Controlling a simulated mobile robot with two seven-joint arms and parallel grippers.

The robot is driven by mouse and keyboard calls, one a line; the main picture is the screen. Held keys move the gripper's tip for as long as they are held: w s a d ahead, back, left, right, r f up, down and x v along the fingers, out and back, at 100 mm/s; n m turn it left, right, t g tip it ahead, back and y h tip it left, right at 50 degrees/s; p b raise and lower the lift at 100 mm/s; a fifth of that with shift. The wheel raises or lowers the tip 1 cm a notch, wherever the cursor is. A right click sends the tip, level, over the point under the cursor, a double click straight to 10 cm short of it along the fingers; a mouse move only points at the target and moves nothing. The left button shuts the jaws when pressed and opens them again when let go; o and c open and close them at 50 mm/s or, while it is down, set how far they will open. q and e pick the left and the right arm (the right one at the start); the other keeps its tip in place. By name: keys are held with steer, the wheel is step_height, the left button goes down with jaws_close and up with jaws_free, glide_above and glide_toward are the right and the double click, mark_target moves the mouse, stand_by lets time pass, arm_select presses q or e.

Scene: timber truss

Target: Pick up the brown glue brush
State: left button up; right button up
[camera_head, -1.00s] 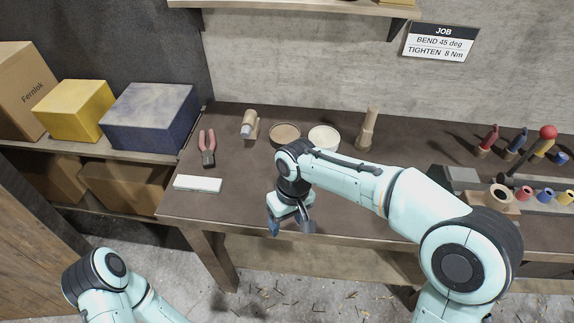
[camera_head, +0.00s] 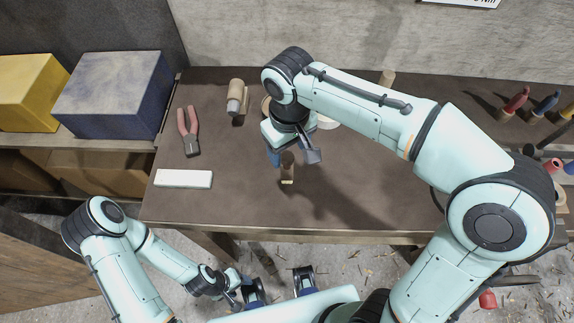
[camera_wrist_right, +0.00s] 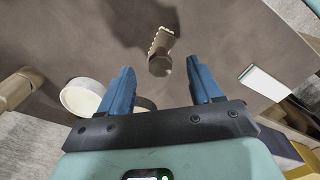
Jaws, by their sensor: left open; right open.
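The brown glue brush (camera_head: 287,170) is on the brown bench top, below my right gripper in the head view. In the right wrist view the brush (camera_wrist_right: 160,50) shows a dark brown handle end and pale bristles pointing to the top of the picture. My right gripper (camera_head: 293,157) is open and empty. Its blue fingers (camera_wrist_right: 160,68) are spread, with the handle end seen between and just beyond the tips; I cannot tell the height gap. My left gripper (camera_head: 238,284) is open, low in front of the bench, away from the brush.
Red-handled pliers (camera_head: 189,130), a white block (camera_head: 184,178) and a tan bottle-like item (camera_head: 236,97) are on the bench's left. A white tin (camera_wrist_right: 82,97) stands near the right gripper. Boxes (camera_head: 113,91) fill the left shelf.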

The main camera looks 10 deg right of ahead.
mark_target(288, 157)
steer(key=f, duration=0.6)
steer(key=shift+w+f+b, duration=0.25)
steer(key=shift+b, duration=0.1)
arm_select(q)
steer(key=shift+f, duration=0.4)
arm_select(e)
steer(key=shift+c, duration=0.3)
jaws_close()
steer(key=shift+r, duration=0.1)
arm_select(q)
steer(key=r+p, duration=0.1)
steer(key=w+r+p, duration=0.1)
steer(key=r+p, duration=0.1)
steer(key=w+r+p, duration=0.1)
steer(key=r, duration=0.1)
steer(key=shift+w, duration=0.25)
arm_select(e)
step_height(288, 157, up, 20)
steer(key=c, duration=1)
jaws_free()
